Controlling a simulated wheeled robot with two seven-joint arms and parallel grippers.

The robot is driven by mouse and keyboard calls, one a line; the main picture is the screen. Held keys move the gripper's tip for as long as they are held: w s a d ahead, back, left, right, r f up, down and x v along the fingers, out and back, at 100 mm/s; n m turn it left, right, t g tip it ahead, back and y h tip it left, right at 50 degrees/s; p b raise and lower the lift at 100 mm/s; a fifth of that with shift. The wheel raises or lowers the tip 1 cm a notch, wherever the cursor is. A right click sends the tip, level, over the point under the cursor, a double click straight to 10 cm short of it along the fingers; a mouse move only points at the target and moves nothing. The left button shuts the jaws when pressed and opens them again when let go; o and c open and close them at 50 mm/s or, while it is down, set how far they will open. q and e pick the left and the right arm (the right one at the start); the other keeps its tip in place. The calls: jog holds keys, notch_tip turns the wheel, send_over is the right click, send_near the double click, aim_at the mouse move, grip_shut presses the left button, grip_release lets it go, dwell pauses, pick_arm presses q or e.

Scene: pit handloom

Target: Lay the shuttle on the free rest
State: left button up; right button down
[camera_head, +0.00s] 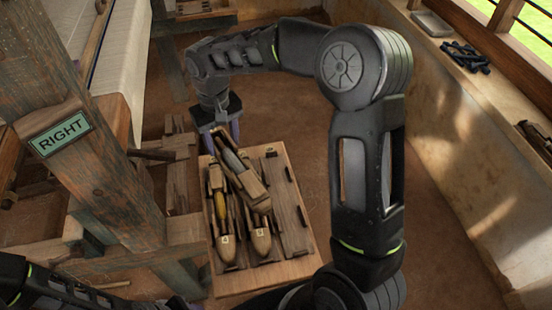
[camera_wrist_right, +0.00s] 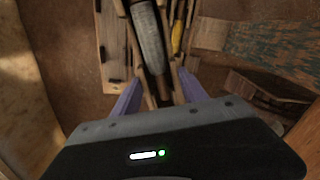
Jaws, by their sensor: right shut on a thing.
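My right gripper (camera_head: 226,138) is over the far end of a wooden rack (camera_head: 292,215). It is shut on a wooden shuttle with a grey-wound bobbin (camera_head: 234,161). The bobbin also shows in the right wrist view (camera_wrist_right: 148,42), ahead of the purple fingers (camera_wrist_right: 158,98). The held shuttle slants across the rack, partly covering a second shuttle (camera_head: 261,243); I cannot tell if they touch. A shuttle with yellow yarn (camera_head: 221,206) lies in the left rest. The right rest (camera_head: 287,200) is empty. My left gripper is out of view.
The loom post with a green RIGHT sign (camera_head: 62,133) stands left of the rack. A wall with a ledge (camera_head: 470,95) runs along the right, bearing dark small rods (camera_head: 466,56) and a grey tray (camera_head: 432,23). Floor is clear right of the rack.

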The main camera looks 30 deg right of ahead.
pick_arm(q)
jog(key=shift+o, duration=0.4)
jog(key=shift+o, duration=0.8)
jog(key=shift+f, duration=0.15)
pick_arm(e)
jog(key=shift+d+f, duration=0.1)
jog(key=shift+f, duration=0.05)
pick_arm(q)
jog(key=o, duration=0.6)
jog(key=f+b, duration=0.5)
jog(key=b, duration=0.1)
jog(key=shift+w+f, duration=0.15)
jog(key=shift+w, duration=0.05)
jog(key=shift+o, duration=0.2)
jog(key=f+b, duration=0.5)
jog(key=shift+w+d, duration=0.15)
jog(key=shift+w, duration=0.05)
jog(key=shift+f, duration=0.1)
pick_arm(e)
jog(key=s+d+f+m, duration=0.2)
jog(key=s+d+f, duration=0.1)
jog(key=d+f, duration=0.2)
jog(key=s+d+f+m, duration=0.1)
jog(key=s+d+f, duration=0.2)
jog(key=d+f, duration=0.3)
jog(key=d, duration=0.2)
jog(key=shift+d+f+m, duration=0.15)
jog(key=shift+d+m, duration=0.15)
jog(key=shift+m, duration=0.1)
jog(key=shift+s, duration=0.1)
